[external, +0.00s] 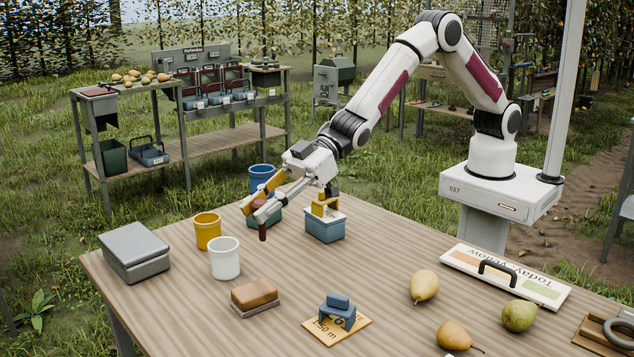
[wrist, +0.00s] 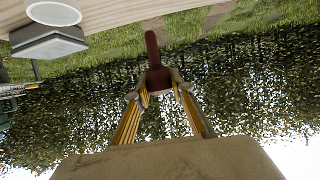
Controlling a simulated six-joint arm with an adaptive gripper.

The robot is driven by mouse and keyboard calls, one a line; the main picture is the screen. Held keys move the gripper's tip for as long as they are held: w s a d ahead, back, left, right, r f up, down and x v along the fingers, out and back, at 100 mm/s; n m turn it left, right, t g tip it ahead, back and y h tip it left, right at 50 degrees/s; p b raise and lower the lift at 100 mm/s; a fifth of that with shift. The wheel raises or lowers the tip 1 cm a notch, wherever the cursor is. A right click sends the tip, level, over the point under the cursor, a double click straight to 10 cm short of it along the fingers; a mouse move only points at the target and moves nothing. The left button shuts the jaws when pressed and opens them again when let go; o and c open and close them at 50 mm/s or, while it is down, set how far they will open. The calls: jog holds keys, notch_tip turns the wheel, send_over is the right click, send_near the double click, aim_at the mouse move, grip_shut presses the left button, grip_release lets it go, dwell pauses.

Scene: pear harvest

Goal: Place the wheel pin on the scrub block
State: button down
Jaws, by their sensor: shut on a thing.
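The wheel pin (external: 263,232) is dark red-brown. My gripper (external: 257,205) is shut on it and holds it above the table, behind the white cup. In the wrist view the pin (wrist: 153,55) sticks out beyond the fingertips (wrist: 160,92), with a thicker part between them and a thinner shaft beyond. The scrub block (external: 254,292), a brown block on a grey base, lies on the table nearer the camera, well apart from the pin. Nothing is on its top. The wrist view does not show the scrub block.
A white cup (external: 225,260) and a yellow cup (external: 207,231) stand left of the pin. A blue cup (external: 262,177) is behind. A grey box (external: 134,252), a blue box (external: 324,228), a blue item on a yellow card (external: 337,312) and several pears (external: 424,285) are on the table.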

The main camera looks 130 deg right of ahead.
aim_at(263, 240)
jog(key=shift+f, duration=3.1)
jog(key=shift+f, duration=1.85)
jog(key=shift+f, duration=0.15)
jog(key=c, duration=1.8)
grip_release()
jog(key=shift+o, duration=0.2)
